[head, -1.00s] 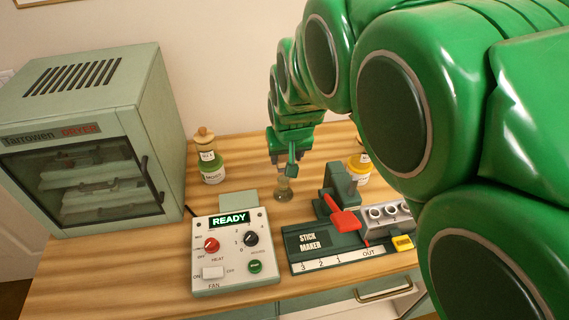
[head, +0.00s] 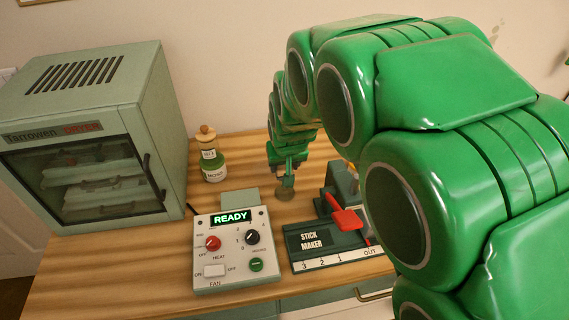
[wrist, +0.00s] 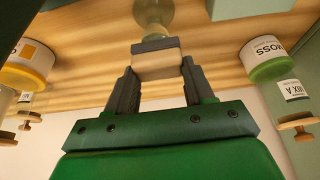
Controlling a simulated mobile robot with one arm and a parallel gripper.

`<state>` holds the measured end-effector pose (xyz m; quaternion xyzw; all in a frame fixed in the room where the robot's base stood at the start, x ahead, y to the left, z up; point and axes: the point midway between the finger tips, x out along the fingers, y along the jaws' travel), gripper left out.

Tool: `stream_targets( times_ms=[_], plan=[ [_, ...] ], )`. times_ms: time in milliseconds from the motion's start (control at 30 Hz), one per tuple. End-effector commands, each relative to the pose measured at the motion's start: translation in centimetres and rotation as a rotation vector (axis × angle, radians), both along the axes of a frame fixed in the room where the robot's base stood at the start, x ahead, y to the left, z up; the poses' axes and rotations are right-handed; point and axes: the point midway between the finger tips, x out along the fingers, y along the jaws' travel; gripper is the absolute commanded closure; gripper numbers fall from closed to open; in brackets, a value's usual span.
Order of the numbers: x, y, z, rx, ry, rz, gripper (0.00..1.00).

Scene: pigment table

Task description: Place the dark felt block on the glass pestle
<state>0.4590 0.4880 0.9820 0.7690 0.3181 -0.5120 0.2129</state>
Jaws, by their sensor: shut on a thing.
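My gripper (wrist: 157,80) is shut on the dark felt block (wrist: 151,45), which shows a dark grey strip on a pale body between the two fingers. In the head view my gripper (head: 287,176) points down above the table behind the control box. The glass pestle (wrist: 154,12), round and see-through, shows just past the block's dark face in the wrist view. In the head view the pestle (head: 286,191) stands under my fingertips. The block is too small to make out there. I cannot tell whether block and pestle touch.
A green-labelled jar (head: 213,168) stands left of the gripper; a yellow jar (wrist: 22,62) shows in the wrist view. The control box (head: 234,250) reads READY. The stick maker (head: 312,243) is front right, the dryer (head: 90,130) left. Bare wood lies left of the pestle.

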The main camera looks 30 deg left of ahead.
Motion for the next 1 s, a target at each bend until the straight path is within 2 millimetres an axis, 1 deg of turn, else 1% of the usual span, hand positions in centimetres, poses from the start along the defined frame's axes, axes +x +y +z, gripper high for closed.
stream_targets(
  times_ms=[333, 367, 500, 833, 1000],
  plan=[
    [-0.03, -0.03, -0.35, -0.001, 0.001, 0.000, 0.77],
    [-0.02, -0.03, -0.34, -0.001, 0.001, 0.000, 0.45],
    [-0.02, -0.04, -0.32, -0.001, 0.001, 0.000, 0.23],
    [-0.02, -0.04, -0.26, -0.001, 0.001, 0.000, 0.22],
    [-0.11, -0.14, 0.36, -0.001, 0.001, 0.000, 0.22]
  ],
)
